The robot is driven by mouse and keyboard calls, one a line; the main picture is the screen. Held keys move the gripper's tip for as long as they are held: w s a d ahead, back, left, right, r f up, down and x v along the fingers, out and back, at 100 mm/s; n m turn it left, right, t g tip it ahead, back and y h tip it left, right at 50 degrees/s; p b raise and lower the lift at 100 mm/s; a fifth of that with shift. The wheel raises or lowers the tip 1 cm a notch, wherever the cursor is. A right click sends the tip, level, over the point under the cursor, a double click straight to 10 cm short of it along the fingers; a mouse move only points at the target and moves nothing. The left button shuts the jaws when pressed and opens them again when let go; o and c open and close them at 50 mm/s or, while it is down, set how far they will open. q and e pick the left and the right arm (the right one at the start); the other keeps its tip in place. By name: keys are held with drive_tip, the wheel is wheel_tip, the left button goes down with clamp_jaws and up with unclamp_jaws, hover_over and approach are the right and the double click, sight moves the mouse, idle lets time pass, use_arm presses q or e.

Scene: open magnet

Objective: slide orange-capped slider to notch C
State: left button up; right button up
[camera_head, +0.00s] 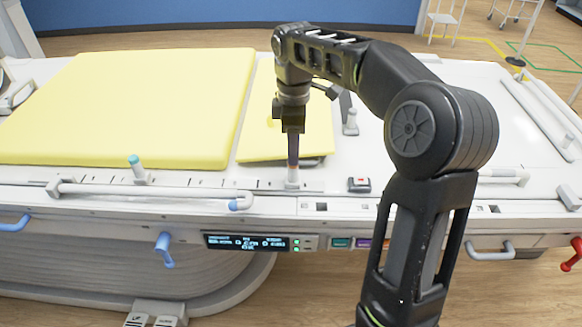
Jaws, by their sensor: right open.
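My right gripper (292,160) points straight down over a pale slider post (291,176) on the front rail of the table. Its jaws are open and seen edge-on, around or just above the top of the post; I cannot tell whether they touch it. The gripper hides the top of this post, so no orange cap shows. A second slider with a teal cap (135,162) stands farther left on the same rail (205,182). Notch letters are too small to read. My left gripper is out of view.
A large yellow pad (135,105) covers the table's left half, with a smaller yellow pad (315,130) beside it. A grey post (351,120) and a small box with a red mark (359,184) stand right of the gripper. A display panel (247,242) and blue lever (164,250) are in front.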

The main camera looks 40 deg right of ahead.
sight(293, 170)
drive_tip(key=shift+w+f, duration=0.1)
drive_tip(key=shift+f, duration=0.4)
wheel_tip(293, 170, down, 7)
clamp_jaws()
idle(0.4)
idle(1.0)
